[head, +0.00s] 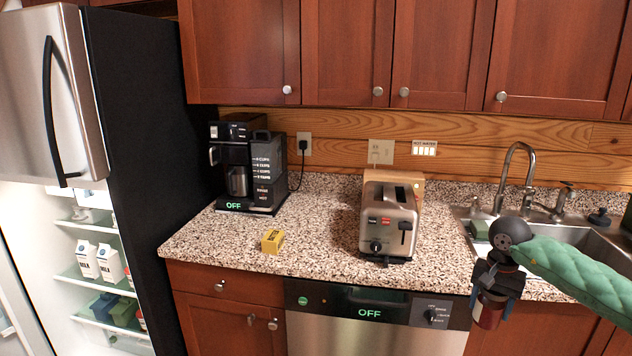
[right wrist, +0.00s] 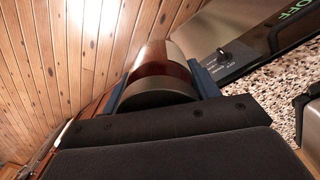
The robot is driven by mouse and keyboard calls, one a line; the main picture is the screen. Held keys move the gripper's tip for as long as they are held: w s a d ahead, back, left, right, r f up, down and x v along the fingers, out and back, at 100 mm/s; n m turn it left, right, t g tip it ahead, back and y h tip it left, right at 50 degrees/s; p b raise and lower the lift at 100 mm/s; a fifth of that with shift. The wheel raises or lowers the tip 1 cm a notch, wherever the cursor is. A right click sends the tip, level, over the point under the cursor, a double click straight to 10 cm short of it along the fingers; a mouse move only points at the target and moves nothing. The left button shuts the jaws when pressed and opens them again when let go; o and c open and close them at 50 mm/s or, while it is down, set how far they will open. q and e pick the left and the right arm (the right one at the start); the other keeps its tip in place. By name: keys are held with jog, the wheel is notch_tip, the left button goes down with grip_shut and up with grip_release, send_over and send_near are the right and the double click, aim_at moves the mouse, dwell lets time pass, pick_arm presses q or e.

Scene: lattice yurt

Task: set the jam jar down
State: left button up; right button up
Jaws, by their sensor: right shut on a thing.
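The jam jar (head: 487,311) is dark red and hangs in my right gripper (head: 493,290) at the lower right of the head view, in front of the counter edge by the sink. The gripper's blue fingers stand on both sides of the jar and are shut on it. In the right wrist view the jar (right wrist: 158,68) shows a grey lid and a reddish-brown body between the fingers. My left gripper is not in view.
The speckled counter (head: 320,228) has free room between the coffee maker (head: 250,165) and the toaster (head: 390,222). A small yellow box (head: 272,241) lies near its front edge. The sink (head: 610,245) is at right. The fridge (head: 60,190) stands open at left.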

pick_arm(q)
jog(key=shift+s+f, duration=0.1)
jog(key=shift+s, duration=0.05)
pick_arm(e)
jog(key=s+a+f+n, duration=0.2)
jog(key=a+f, duration=0.2)
jog(key=a, duration=0.4)
jog(key=s+a+f+n, duration=0.2)
jog(key=a+f+n, duration=0.1)
jog(key=a, duration=0.5)
jog(key=s+a+f+n, duration=0.2)
jog(key=a+f+n, duration=0.1)
jog(key=a+f, duration=0.3)
jog(key=shift+s+a, duration=0.35)
jog(key=shift+a, duration=0.8)
